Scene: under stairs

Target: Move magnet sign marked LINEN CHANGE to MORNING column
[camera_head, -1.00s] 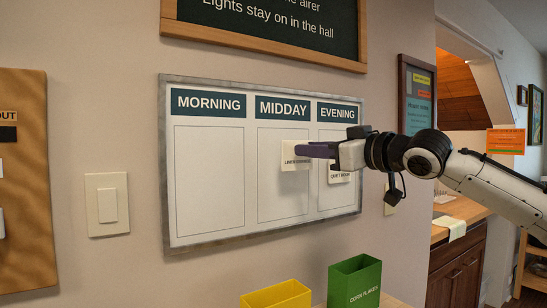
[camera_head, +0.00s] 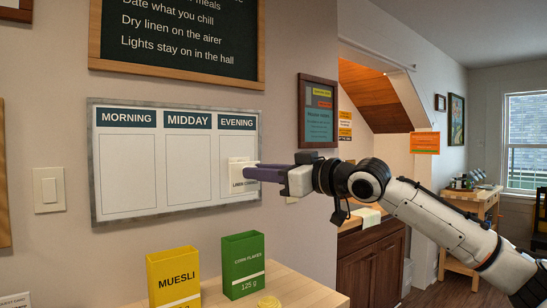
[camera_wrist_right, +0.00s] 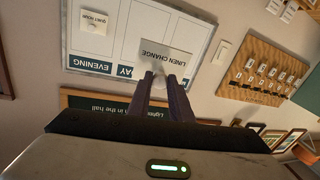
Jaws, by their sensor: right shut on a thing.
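The white LINEN CHANGE magnet sign (camera_head: 239,184) is pinched at the fingertips of my right gripper (camera_head: 254,173). In the head view it overlaps the EVENING column of the framed board (camera_head: 150,214). The sign also shows in the right wrist view (camera_wrist_right: 168,52), in front of the board beside the EVENING column. Whether it touches the board is unclear. The empty MORNING column (camera_head: 128,175) is at the board's left, with MIDDAY (camera_head: 187,170) between. My left gripper is out of view.
A yellow MUESLI box (camera_head: 174,280) and a green CORN FLAKES box (camera_head: 243,268) stand on a wooden top below the board. A chalkboard (camera_head: 180,40) hangs above. A light switch (camera_head: 49,189) is left of the board.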

